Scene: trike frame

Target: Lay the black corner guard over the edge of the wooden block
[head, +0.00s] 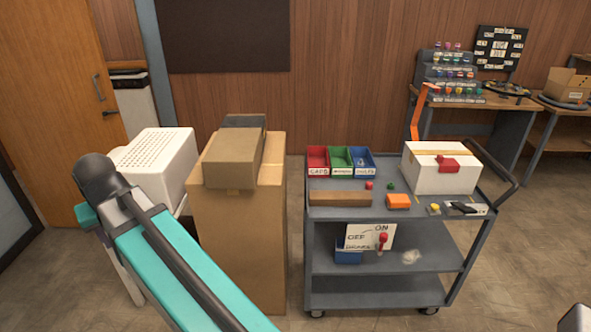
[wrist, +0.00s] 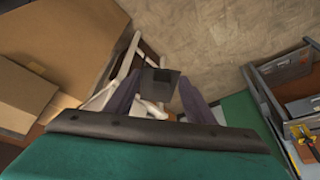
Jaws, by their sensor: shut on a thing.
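My gripper (wrist: 159,76) is shut on the black corner guard (wrist: 160,84), a small dark, squarish piece held between the two fingertips in the wrist view. The guard and the fingertips do not show in the head view, where my teal arm fills the lower left. The wooden block (head: 340,198), long and brown, lies at the front left of the grey cart's top in the head view. Its top is bare. My gripper is well away from it, over on the left side.
The grey cart (head: 380,262) also carries red, green and blue bins (head: 340,160), an orange block (head: 398,201) and a white box (head: 440,170). Tall cardboard boxes (head: 240,220) stand between my arm and the cart. Open floor (wrist: 225,45) shows in the wrist view.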

